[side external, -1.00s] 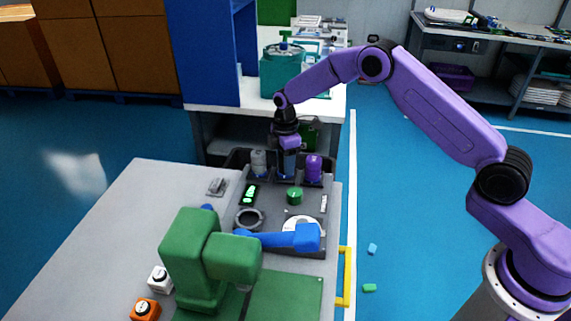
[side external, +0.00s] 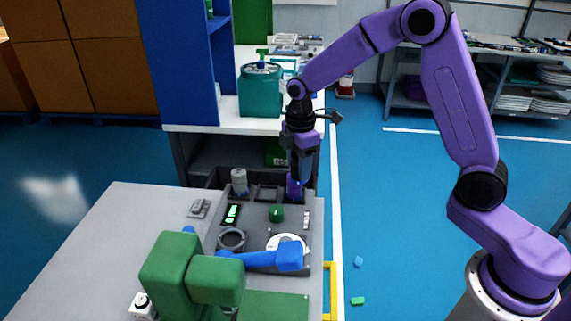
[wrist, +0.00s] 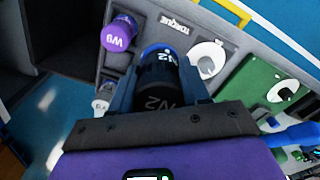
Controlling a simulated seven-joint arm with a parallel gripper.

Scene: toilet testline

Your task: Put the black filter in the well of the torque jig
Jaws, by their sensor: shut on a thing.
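The black filter, marked N2 with a blue end (wrist: 160,80), is held between the fingers of my gripper (wrist: 157,76) in the wrist view. In the side view my gripper (side external: 301,170) is above the right end of the filter rack, in front of the purple filter (side external: 295,189). The black filter is hard to make out there. The torque jig's pale round well (side external: 287,242) lies on the grey panel, partly covered by a blue arm (side external: 262,259). In the wrist view the well (wrist: 207,60) is beside a TORQUE label (wrist: 173,24) and looks empty.
The rack holds a grey filter (side external: 239,183) and an empty middle slot (side external: 267,192). A dark ring (side external: 231,239), a green knob (side external: 276,213) and a lit display (side external: 232,214) sit on the panel. A green machine (side external: 190,275) stands in front.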

